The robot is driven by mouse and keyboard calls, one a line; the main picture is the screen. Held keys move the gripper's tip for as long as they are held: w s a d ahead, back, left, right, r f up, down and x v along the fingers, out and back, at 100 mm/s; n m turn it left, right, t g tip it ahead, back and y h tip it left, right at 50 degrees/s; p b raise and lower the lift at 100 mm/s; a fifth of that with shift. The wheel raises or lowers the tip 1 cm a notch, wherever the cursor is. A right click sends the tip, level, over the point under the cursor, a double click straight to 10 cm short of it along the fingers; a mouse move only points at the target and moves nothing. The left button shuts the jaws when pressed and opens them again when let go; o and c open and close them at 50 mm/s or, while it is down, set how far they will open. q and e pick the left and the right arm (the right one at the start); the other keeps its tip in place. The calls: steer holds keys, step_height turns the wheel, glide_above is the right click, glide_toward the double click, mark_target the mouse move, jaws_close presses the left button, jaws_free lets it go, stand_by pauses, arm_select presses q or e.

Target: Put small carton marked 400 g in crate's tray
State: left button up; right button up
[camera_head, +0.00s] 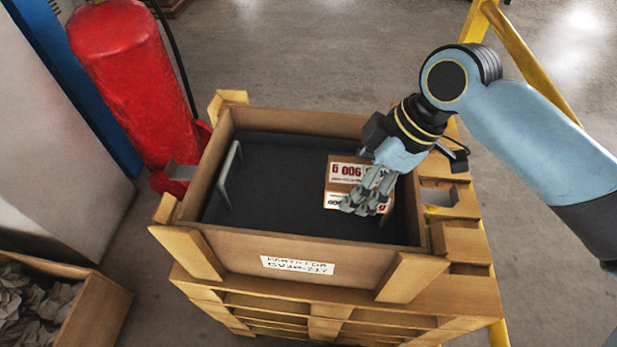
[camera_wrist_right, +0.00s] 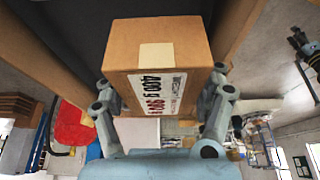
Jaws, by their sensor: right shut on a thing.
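A brown carton (camera_head: 335,187) with white labels and red print is at the right side of the crate's dark tray (camera_head: 270,180). My right gripper (camera_head: 368,200) reaches down from the right and is shut on it. In the right wrist view the carton (camera_wrist_right: 170,40) sits between the two fingers of my right gripper (camera_wrist_right: 165,100). Its label there seems to read 400 g in part. My left gripper is out of view.
The wooden crate (camera_head: 240,247) with raised walls stands on a pallet (camera_head: 330,315). A grey handle (camera_head: 230,175) rises at the tray's left. A red fire extinguisher (camera_head: 125,80) stands behind left, and a box of crumpled paper (camera_head: 100,310) is at lower left. The tray's middle is clear.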

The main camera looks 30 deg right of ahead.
glide_above(301, 194)
steer(key=d, duration=0.1)
steer(key=f, duration=0.6)
steer(key=shift+s+f, duration=0.25)
steer(key=shift+s, duration=0.1)
steer(key=shift+f, duration=1.95)
steer(key=o, duration=1.6)
steer(key=shift+f, duration=0.1)
steer(key=v, duration=1.2)
steer(key=shift+s+p, duration=0.1)
steer(key=shift+p, duration=0.2)
